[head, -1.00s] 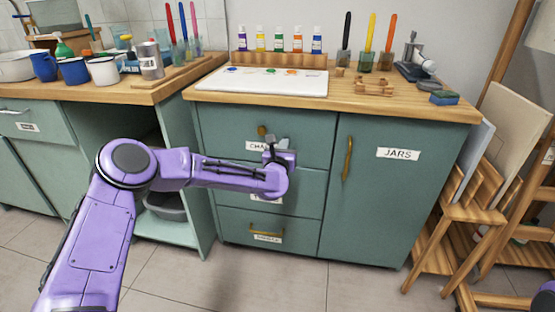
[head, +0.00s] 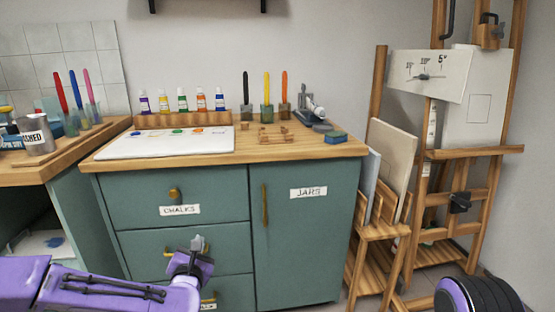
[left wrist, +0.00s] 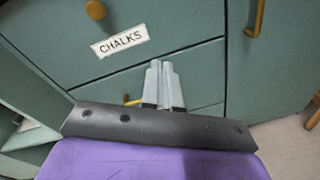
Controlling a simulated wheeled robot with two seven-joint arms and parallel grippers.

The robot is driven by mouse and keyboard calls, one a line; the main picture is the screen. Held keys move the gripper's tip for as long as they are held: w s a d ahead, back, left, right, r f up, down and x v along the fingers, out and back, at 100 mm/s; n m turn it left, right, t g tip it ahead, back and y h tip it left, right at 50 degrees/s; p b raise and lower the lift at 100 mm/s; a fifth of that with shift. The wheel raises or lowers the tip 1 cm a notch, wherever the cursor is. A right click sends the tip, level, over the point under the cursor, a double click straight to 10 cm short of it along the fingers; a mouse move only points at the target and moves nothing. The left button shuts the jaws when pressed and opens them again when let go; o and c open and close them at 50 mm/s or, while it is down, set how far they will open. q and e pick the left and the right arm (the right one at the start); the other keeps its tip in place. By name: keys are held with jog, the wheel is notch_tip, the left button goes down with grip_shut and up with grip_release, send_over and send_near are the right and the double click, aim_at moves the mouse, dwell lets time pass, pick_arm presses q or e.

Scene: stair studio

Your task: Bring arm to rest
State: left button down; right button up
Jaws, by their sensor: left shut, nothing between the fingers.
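My left arm is purple and comes in from the lower left in the head view. Its gripper (head: 199,244) is in front of the drawers of the green cabinet (head: 285,235), below the drawer labelled CHALKS (head: 180,209). In the left wrist view the two grey fingers (left wrist: 162,84) are together, with nothing between them. They point toward the drawer fronts, and the CHALKS label (left wrist: 119,40) is up and to the left of them. A dark and purple round part of mine shows at the lower right of the head view; no right gripper shows.
The wooden top (head: 300,152) carries a white palette board (head: 165,143), paint bottles (head: 182,100) and a blue sponge (head: 335,137). A rack with panels (head: 391,160) and an easel (head: 470,152) stand to the right. Drawer handles (head: 174,194) stick out near my gripper.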

pick_arm(q)
jog(key=s+d+f+m+g+h, duration=0.1)
jog(key=s+d+f+m+g, duration=0.15)
jog(key=s+f+m, duration=0.6)
jog(key=s+d+f+m+g+h, duration=0.1)
jog(key=s+f+m+g, duration=0.4)
jog(key=f, duration=0.6)
jog(key=s+a+f+m+g+y, duration=0.1)
jog(key=s+a+f+m+g, duration=0.2)
jog(key=s, duration=0.6)
jog(key=s+a+f+m+g+y, duration=0.1)
jog(key=s+a+f+m, duration=0.3)
jog(key=s, duration=0.5)
jog(key=s+a+f+m+g, duration=0.25)
jog(key=s+f+m, duration=0.25)
jog(key=s, duration=0.3)
notch_tip(320, 180, up, 21)
jog(key=p, duration=2)
jog(key=shift+s+p, duration=0.25)
jog(key=shift+p, duration=0.1)
jog(key=shift+d+f, duration=0.1)
